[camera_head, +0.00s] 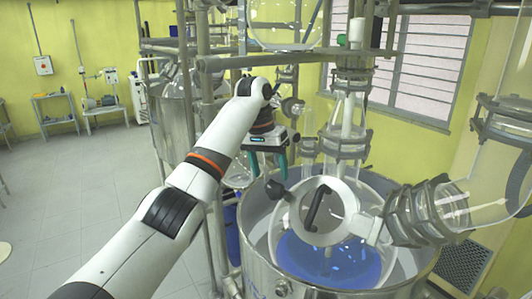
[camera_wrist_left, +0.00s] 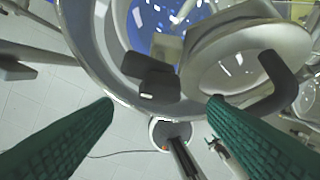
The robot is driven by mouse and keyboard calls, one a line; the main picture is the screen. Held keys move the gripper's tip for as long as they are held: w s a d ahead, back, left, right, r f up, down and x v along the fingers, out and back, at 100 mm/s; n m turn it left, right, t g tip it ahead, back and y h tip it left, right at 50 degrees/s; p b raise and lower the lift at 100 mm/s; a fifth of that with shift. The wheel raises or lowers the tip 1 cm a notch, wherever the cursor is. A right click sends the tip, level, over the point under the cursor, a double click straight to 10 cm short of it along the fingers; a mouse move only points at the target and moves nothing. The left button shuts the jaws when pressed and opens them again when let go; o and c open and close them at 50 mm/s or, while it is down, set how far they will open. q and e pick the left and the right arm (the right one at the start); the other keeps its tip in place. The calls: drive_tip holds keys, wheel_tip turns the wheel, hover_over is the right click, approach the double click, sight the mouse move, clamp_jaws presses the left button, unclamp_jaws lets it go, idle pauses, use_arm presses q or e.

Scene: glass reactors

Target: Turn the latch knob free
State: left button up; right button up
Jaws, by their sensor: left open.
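The black latch knob (camera_head: 276,192) sits at the left edge of the round white hatch (camera_head: 291,225) on the glass reactor. In the left wrist view the dark knob (camera_wrist_left: 155,82) lies ahead of the fingertips, roughly midway between them. My left gripper (camera_head: 268,166) hangs just above and slightly left of the knob, with its teal fingers apart. In the left wrist view the green ribbed fingers (camera_wrist_left: 161,102) are spread with nothing between their tips. I cannot tell the exact gap to the knob. My right gripper is not in view.
A black curved handle (camera_head: 317,208) stands on the hatch right of the knob. Blue contents (camera_head: 330,262) show inside the reactor, which sits in a metal vessel (camera_head: 258,262). Steel frame pipes (camera_head: 209,140) rise close behind my left arm. Open floor (camera_head: 80,190) lies left.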

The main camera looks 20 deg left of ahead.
sight(266, 193)
use_arm(q)
drive_tip(key=shift+s+a+r, duration=0.1)
drive_tip(key=shift+a+r, duration=0.1)
drive_tip(key=shift+r, duration=0.95)
drive_tip(key=shift+s+a+r, duration=0.1)
drive_tip(key=shift+a+r, duration=0.05)
drive_tip(key=shift+r, duration=1)
drive_tip(key=shift+f, duration=0.1)
